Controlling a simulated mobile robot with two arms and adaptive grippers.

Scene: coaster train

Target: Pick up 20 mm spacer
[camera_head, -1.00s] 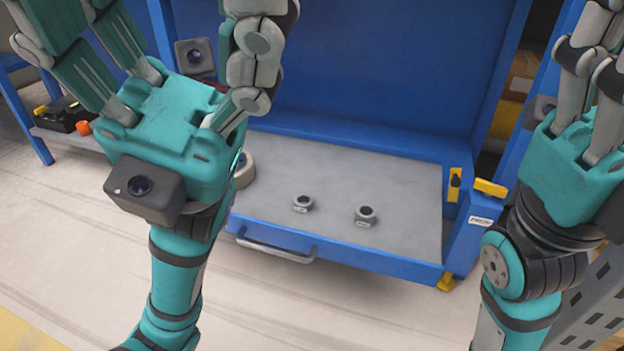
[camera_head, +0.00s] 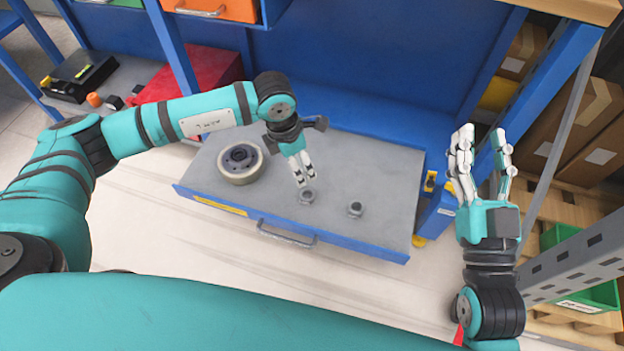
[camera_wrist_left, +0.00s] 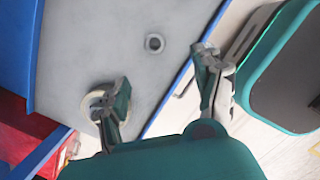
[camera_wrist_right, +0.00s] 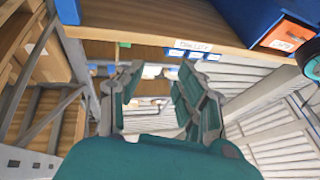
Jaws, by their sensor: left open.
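Two small grey ring-shaped spacers stand on the grey drawer top: a left one (camera_head: 307,196) and a right one (camera_head: 355,209). I cannot read which is 20 mm. My left gripper (camera_head: 304,182) is open and empty, pointing down close to the left spacer in the head view. In the left wrist view one spacer (camera_wrist_left: 154,43) lies beyond the left gripper (camera_wrist_left: 163,85), not between its fingers. My right gripper (camera_head: 480,135) is open and empty, held up right of the drawer; it also shows in the right wrist view (camera_wrist_right: 155,80).
A cream wheel with a dark hub (camera_head: 240,178) lies on the drawer's left part. The open blue drawer (camera_head: 355,246) has a front handle (camera_head: 285,233). A red box (camera_head: 200,75) stands behind left. A grey perforated beam (camera_head: 575,262) is at the right.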

